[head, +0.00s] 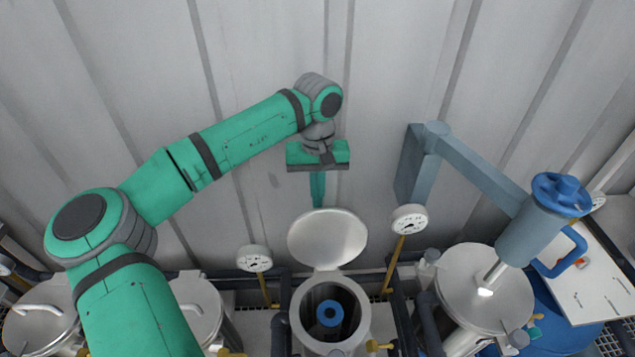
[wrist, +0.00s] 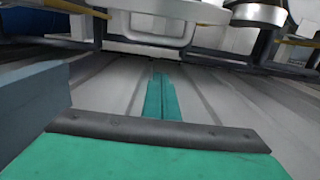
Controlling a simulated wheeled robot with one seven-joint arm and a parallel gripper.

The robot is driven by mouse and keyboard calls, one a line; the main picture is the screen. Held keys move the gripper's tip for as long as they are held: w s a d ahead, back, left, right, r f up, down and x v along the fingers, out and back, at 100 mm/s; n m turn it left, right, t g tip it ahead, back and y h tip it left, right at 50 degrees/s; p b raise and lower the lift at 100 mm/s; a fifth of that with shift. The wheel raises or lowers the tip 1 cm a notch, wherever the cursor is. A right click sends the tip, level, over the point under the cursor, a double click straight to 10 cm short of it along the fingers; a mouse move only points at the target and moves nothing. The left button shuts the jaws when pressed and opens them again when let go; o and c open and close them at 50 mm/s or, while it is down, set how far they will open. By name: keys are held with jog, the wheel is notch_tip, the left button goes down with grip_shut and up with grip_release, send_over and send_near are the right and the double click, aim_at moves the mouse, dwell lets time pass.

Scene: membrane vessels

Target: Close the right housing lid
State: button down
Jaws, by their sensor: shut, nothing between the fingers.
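An open housing (head: 297,326) stands at the lower middle of the head view, with a blue round part (head: 329,313) inside its dark opening. Its round metal lid (head: 327,239) is raised, standing up at the far side of the opening. My gripper (head: 318,203) points down just above the lid's top edge in this view, against the wall side. Its fingers are together and empty. Whether they touch the lid cannot be told.
Gauges (head: 409,220) (head: 254,258) stand on either side of the lid. A closed vessel (head: 485,288) on the right sits under a blue-grey arm with a blue handwheel (head: 561,194). Closed vessels (head: 196,308) stand at left. A ribbed wall (head: 390,80) rises behind.

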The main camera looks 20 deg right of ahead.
aim_at(326, 233)
jog(key=shift+s+a+f, duration=0.2)
jog(key=shift+s, duration=0.4)
jog(key=shift+s+a+f, duration=0.15)
jog(key=shift+s+f, duration=0.1)
jog(key=shift+s, duration=0.4)
jog(key=shift+s+a+f, duration=0.2)
jog(key=shift+s, duration=0.4)
jog(key=shift+w, duration=0.1)
